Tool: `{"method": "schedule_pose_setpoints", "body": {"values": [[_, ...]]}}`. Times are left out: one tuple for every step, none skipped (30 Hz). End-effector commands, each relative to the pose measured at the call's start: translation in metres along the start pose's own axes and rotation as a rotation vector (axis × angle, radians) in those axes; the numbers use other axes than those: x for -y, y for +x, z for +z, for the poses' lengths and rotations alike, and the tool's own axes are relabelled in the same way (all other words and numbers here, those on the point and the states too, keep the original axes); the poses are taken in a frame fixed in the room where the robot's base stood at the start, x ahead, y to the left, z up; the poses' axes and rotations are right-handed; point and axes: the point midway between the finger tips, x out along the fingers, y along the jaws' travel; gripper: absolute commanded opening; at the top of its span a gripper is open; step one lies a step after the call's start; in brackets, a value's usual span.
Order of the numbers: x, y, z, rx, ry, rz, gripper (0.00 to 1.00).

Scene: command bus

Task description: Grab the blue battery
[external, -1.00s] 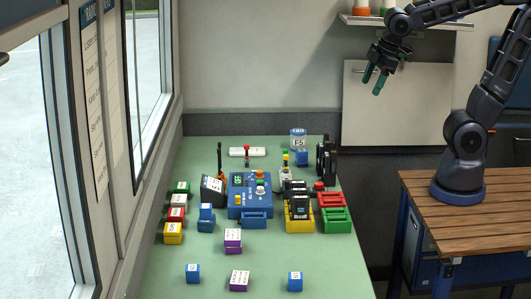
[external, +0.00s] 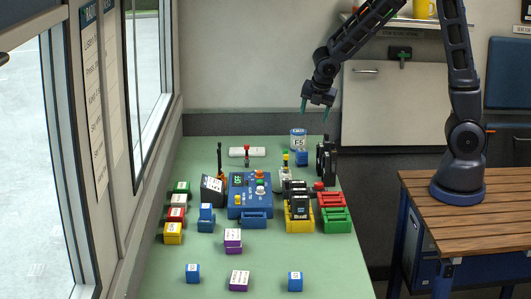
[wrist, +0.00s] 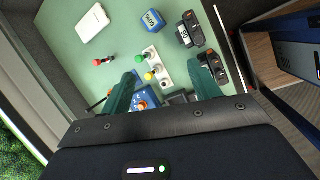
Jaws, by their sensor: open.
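Several small blue blocks are in view and I cannot tell for sure which is the blue battery. Two labelled ones lie at the front, a left blue block (external: 193,273) and a right blue block (external: 295,281). A blue stack (external: 206,217) stands left of centre. The wrist view shows a blue labelled object (wrist: 152,20) at the top. My gripper (external: 315,111) is open and empty, above the back right of the table, with teal fingers (wrist: 164,88) pointing down.
The green table (external: 265,258) holds a blue control unit (external: 249,195), a lever panel (external: 286,172) and black devices in a yellow holder (external: 299,217). Windows border the left.

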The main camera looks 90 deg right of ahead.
Motion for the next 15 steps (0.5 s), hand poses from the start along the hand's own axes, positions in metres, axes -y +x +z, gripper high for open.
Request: {"method": "schedule_pose_setpoints", "body": {"values": [[-0.003, 0.018, 0.004, 0.009, -0.052, -0.014, 0.62], [-0.005, 0.027, 0.006, 0.014, -0.085, -0.020, 0.62], [-0.007, 0.040, 0.009, 0.020, -0.130, -0.027, 0.62], [-0.009, 0.049, 0.012, 0.024, -0.164, -0.032, 0.62], [-0.010, 0.058, 0.014, 0.027, -0.197, -0.037, 0.62], [-0.012, 0.070, 0.016, 0.031, -0.242, -0.044, 0.62], [-0.013, 0.079, 0.018, 0.033, -0.272, -0.049, 0.62], [-0.013, 0.087, 0.020, 0.035, -0.301, -0.055, 0.62], [-0.014, 0.097, 0.022, 0.037, -0.337, -0.060, 0.62], [-0.015, 0.103, 0.023, 0.037, -0.361, -0.063, 0.62], [-0.015, 0.108, 0.025, 0.038, -0.382, -0.066, 0.62], [-0.015, 0.115, 0.026, 0.040, -0.408, -0.071, 0.62], [-0.015, 0.119, 0.027, 0.040, -0.422, -0.072, 0.62], [-0.015, 0.122, 0.027, 0.040, -0.435, -0.075, 0.62], [-0.015, 0.126, 0.028, 0.040, -0.449, -0.076, 0.62]]}}
